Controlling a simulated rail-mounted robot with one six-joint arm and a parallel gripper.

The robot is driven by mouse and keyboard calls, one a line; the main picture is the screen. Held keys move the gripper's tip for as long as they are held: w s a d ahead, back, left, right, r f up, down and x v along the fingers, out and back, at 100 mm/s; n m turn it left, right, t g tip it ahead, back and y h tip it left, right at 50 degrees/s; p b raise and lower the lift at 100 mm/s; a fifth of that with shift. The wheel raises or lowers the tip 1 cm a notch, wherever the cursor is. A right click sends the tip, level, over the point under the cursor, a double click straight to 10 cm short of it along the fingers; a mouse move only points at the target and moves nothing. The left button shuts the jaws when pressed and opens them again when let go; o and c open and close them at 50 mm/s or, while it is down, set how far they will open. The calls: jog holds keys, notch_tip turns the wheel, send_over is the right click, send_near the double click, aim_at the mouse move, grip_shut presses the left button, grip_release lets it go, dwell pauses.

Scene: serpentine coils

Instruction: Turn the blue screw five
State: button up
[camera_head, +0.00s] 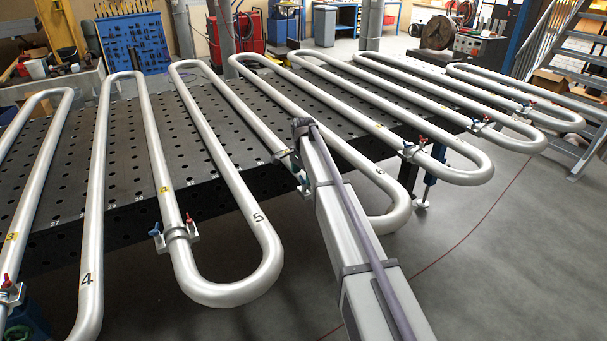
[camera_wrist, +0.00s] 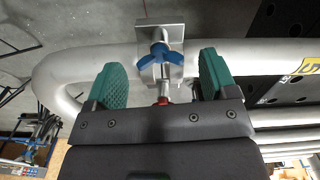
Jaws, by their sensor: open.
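A yellow label, which seems to read 5, is on this pipe at the right edge. My gripper (camera_wrist: 162,82) is open, its green fingers apart on either side of the screw; I see no contact. A red screw (camera_wrist: 163,100) shows partly below the blue one, near the gripper body. In the head view my arm hides most of this clamp; only a little blue shows beside the arm. My gripper is mostly hidden there.
Similar clamps with blue and red screws sit on neighbouring bends, such as the blue screw (camera_head: 154,230) by label 4 and another clamp (camera_head: 413,146) at right. Silver serpentine pipes overhang the perforated dark table (camera_head: 130,170). Grey floor (camera_head: 500,270) is open at front right.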

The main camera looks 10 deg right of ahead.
aim_at(303, 177)
notch_tip(303, 177, up, 10)
jog(key=p, duration=0.9)
jog(key=shift+r+p, duration=0.2)
jog(key=shift+p, duration=0.1)
jog(key=s+f+n+b, duration=0.3)
jog(key=s+n, duration=1)
jog(key=s, duration=2.7)
jog(key=shift+s+d+f, duration=0.15)
jog(key=shift+s+f, duration=0.05)
